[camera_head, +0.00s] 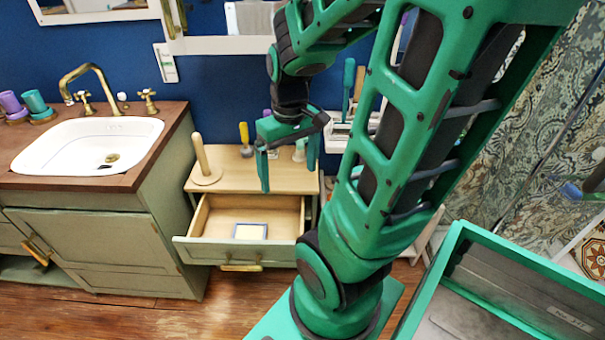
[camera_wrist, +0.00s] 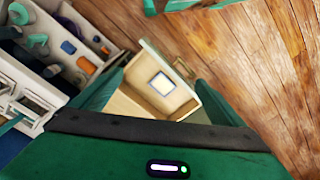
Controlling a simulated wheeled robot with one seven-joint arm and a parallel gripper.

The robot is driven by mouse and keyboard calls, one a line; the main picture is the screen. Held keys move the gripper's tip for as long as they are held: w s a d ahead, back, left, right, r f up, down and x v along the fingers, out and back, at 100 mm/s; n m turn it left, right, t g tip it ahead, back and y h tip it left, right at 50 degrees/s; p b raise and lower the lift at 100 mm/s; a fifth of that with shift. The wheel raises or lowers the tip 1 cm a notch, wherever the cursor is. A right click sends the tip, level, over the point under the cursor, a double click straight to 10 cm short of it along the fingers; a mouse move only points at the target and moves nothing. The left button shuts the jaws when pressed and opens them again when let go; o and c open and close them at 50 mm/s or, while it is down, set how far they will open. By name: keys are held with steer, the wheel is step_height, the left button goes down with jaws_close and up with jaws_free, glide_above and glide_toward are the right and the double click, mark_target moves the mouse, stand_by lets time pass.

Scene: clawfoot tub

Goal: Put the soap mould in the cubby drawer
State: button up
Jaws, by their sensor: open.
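The soap mould (camera_head: 250,231), a small blue-rimmed rectangle with a pale middle, lies flat inside the open cubby drawer (camera_head: 205,249). It also shows in the wrist view (camera_wrist: 162,84), on the drawer floor (camera_wrist: 184,99). The drawer is pulled out of a low green cabinet with a light wooden top, and it has a brass handle. My gripper (camera_head: 287,163) is open and empty, above the cabinet top and drawer, apart from the mould. Its two fingers flank the drawer in the wrist view (camera_wrist: 157,85).
On the cabinet top (camera_head: 236,168) stand a wooden peg holder (camera_head: 203,160) and a yellow-handled tool (camera_head: 245,138). A sink counter (camera_head: 145,165) is to the left. White shelving (camera_wrist: 72,45) with small items borders the drawer in the wrist view. The wooden floor before the drawer is clear.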

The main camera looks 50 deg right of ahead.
steer(key=s+a+r+m, duration=0.2)
steer(key=s+r+m, duration=0.1)
steer(key=s, duration=0.4)
steer(key=shift+a+r, duration=0.15)
steer(key=shift+r, duration=0.3)
steer(key=shift+w+f, duration=0.25)
steer(key=shift+w, duration=0.4)
